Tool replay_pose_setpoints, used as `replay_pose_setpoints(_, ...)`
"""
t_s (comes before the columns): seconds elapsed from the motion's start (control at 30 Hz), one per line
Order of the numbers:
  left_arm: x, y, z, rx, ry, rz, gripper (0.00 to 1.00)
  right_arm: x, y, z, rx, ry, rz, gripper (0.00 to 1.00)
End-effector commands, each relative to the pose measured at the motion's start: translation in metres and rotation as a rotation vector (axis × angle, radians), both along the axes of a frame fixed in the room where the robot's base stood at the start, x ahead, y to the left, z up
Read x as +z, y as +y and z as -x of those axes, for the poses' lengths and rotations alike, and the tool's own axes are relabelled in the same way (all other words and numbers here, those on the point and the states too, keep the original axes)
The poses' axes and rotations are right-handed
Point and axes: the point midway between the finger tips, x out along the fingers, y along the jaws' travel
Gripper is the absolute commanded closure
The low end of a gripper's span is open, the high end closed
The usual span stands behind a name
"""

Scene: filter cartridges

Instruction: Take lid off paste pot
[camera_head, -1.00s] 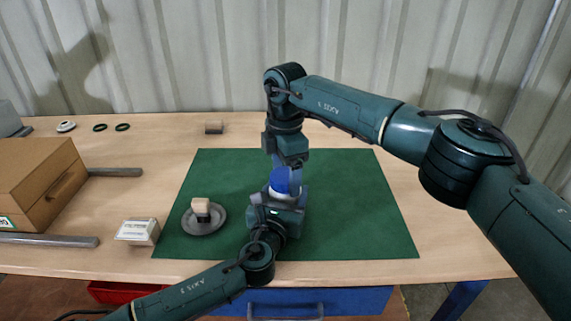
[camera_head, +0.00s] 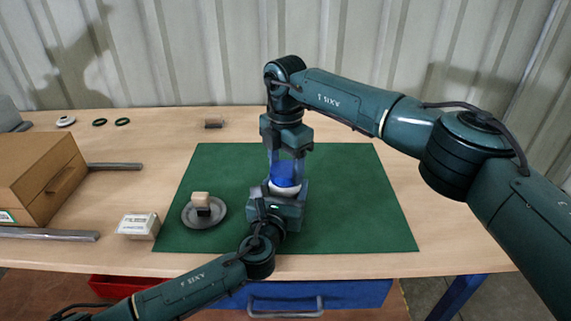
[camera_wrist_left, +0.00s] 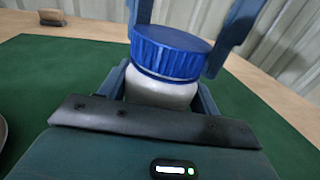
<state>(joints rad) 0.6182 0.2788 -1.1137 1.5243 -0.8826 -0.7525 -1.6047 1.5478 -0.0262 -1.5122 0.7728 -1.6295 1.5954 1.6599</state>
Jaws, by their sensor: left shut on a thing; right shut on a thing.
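The paste pot (camera_head: 284,187) is a white jar standing upright over the green mat, with a ribbed blue lid (camera_head: 285,174) on top. In the left wrist view the white body (camera_wrist_left: 160,92) sits between the fingers of my left gripper (camera_wrist_left: 162,98), which is shut on it. My right gripper (camera_head: 286,166) comes from above, shut on the blue lid, one finger on each side; the lid also shows in the left wrist view (camera_wrist_left: 170,52). The lid sits directly over the jar's mouth; I cannot tell whether its thread is loose. The jar's lower part is hidden by my left gripper.
The green mat (camera_head: 350,210) is mostly clear. A grey dish (camera_head: 190,218) with a small brush-like block (camera_head: 201,200) stands at its left. A small white box (camera_head: 138,225), a cardboard box (camera_head: 40,180) and grey bars lie further left.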

Motion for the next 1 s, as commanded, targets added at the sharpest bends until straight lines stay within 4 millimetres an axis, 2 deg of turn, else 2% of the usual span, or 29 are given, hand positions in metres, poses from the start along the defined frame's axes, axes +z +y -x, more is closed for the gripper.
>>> replay_pose_setpoints(1.0,-0.0018,0.0,0.0005,-0.001,0.002,-0.003,1.0,0.0019,0.0004,0.0003,2.295,-0.004,0.002,0.69)
